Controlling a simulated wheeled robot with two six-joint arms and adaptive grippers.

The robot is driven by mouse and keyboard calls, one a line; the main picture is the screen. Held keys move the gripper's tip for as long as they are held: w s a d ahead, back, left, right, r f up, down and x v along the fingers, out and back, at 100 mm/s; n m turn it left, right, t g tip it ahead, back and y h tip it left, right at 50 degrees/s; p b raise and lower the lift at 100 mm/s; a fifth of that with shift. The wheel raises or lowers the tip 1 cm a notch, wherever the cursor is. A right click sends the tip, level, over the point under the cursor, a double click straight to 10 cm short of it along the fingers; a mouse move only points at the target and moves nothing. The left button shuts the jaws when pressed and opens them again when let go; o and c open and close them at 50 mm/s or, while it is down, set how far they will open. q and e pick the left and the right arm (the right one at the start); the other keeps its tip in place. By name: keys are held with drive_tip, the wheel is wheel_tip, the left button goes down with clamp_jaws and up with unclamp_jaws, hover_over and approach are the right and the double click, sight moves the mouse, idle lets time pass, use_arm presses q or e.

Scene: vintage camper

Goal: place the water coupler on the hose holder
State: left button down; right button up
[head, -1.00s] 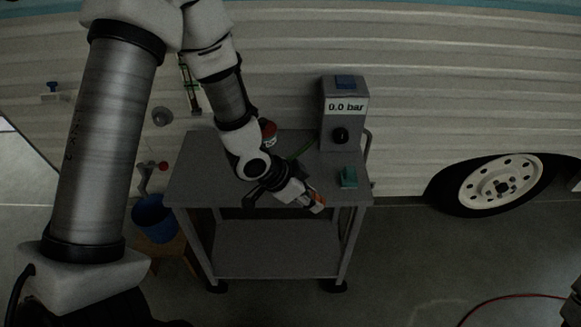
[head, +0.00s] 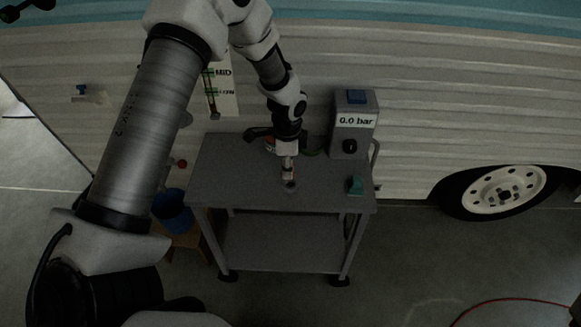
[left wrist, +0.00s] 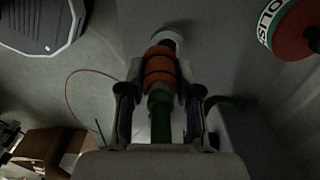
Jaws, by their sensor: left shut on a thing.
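My left gripper (head: 288,168) is shut on the water coupler, above the cart top near its middle. In the left wrist view, the orange banded coupler (left wrist: 160,68) sits between the fingers, with a pale end beyond it and a green hose (left wrist: 160,115) running back between them. In the head view the gripper points down, and the coupler is small and partly covered by the fingers. A small grey round shape (head: 290,187) shows just below it; I cannot tell whether this is the coupler's end or the hose holder. My right gripper is not in view.
The grey cart (head: 230,178) carries a pressure box (head: 354,122) reading 0.0 bar and a small teal piece (head: 355,185) at its right. A red-topped polish can (left wrist: 300,30) is close by. A blue bucket (head: 171,208) stands left. The cart top's front left is clear.

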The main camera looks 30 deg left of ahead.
use_arm(q)
drive_tip(key=shift+w, duration=0.7)
wheel_tip(320, 180, down, 3)
drive_tip(key=shift+f, duration=0.35)
drive_tip(key=shift+f, duration=0.45)
drive_tip(key=c, duration=0.8)
unclamp_jaws()
